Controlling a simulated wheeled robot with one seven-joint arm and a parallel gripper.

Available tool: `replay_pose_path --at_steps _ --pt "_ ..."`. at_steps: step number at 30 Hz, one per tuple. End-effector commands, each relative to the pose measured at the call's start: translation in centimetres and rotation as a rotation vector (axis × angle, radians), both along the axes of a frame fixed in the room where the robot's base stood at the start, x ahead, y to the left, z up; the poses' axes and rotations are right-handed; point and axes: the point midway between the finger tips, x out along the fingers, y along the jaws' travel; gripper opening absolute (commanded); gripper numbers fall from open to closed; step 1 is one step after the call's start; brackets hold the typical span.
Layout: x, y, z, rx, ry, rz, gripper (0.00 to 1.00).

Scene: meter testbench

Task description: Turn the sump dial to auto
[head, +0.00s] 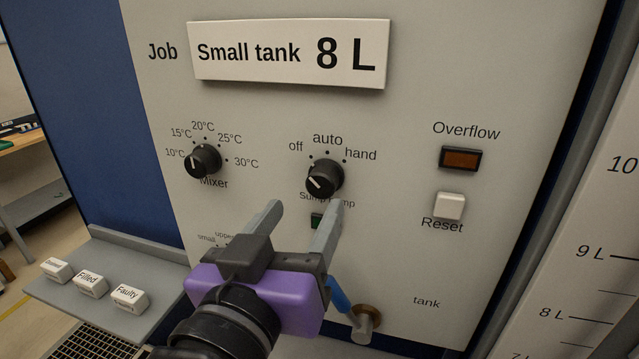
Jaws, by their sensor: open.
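The sump dial (325,179) is a black round knob on the grey panel, under the marks off, auto and hand. Its white line is on the knob's left side, slanting to the lower left, nearer off than auto or hand. My gripper (305,208) is open and empty below the dial, its two grey fingers pointing up toward the panel. The right fingertip is just below the dial in the picture, and the left one is to its lower left. The gripper partly hides the label and a small green part under the dial. I cannot tell any contact.
The mixer dial (203,161) is left of the sump dial. The orange Overflow lamp (461,158) and white Reset button (449,206) are to the right. A blue-handled valve (364,323) is right of my gripper. A shelf (172,322) with white labelled blocks juts out at lower left.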

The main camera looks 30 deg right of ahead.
Motion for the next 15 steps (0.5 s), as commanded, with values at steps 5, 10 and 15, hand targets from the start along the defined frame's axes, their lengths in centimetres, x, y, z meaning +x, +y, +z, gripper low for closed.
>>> replay_pose_path --at_steps 5,10,15 --pt "1.1 -1.3 0.0 0.003 0.005 -0.006 0.59" --pt "3.0 -3.2 0.1 0.003 0.005 -0.006 0.59" --pt "4.6 -4.7 0.0 0.002 0.004 -0.003 0.59"
